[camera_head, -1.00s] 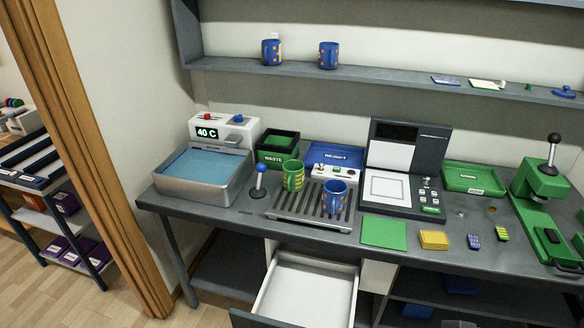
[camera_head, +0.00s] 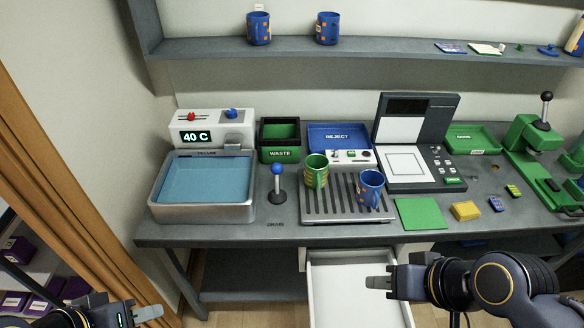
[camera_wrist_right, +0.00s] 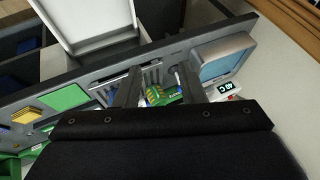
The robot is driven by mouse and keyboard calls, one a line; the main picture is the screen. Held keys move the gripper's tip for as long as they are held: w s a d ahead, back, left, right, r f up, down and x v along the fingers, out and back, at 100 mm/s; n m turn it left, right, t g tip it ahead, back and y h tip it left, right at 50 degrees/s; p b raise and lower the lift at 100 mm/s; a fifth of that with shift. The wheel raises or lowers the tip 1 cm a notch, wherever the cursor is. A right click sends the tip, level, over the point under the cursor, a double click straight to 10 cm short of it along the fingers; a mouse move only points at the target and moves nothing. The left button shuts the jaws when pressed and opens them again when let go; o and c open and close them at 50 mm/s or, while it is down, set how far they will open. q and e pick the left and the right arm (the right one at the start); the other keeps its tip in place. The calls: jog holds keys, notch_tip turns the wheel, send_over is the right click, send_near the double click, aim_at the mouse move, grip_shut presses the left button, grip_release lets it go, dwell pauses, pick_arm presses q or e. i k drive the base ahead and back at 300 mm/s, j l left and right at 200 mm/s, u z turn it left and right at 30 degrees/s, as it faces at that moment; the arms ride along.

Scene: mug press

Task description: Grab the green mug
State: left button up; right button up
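The green mug (camera_head: 316,170) has yellow-orange markings and stands upright on the slatted grey drain tray (camera_head: 347,217), left of a blue mug (camera_head: 370,187) with orange spots. My right gripper (camera_head: 377,283) is in front of the bench, over the open drawer, well apart from the mug. In the right wrist view its two fingers (camera_wrist_right: 159,70) are spread with nothing held, and the green mug (camera_wrist_right: 156,95) shows between them, farther off and partly hidden. My left gripper (camera_head: 150,313) is at the bottom left, away from the mugs; its opening cannot be made out.
A blue-handled lever (camera_head: 278,185) and a water basin (camera_head: 203,213) stand left of the tray. Waste (camera_head: 279,153) and reject bins (camera_head: 340,130) are behind. A green mat (camera_head: 419,214) lies at right. An open drawer (camera_head: 355,290) juts out below. More blue mugs (camera_head: 259,28) are on the shelf.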

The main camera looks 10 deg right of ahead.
aim_at(316, 170)
jog(key=i+j+z, duration=0.1)
jog(key=j, duration=0.2)
jog(key=i+j, duration=0.25)
jog(key=i+j+z, duration=0.15)
jog(key=j, duration=0.2)
jog(key=i+j, duration=0.15)
jog(key=j, duration=0.15)
jog(key=i+j+z, duration=0.15)
jog(key=i+l, duration=0.05)
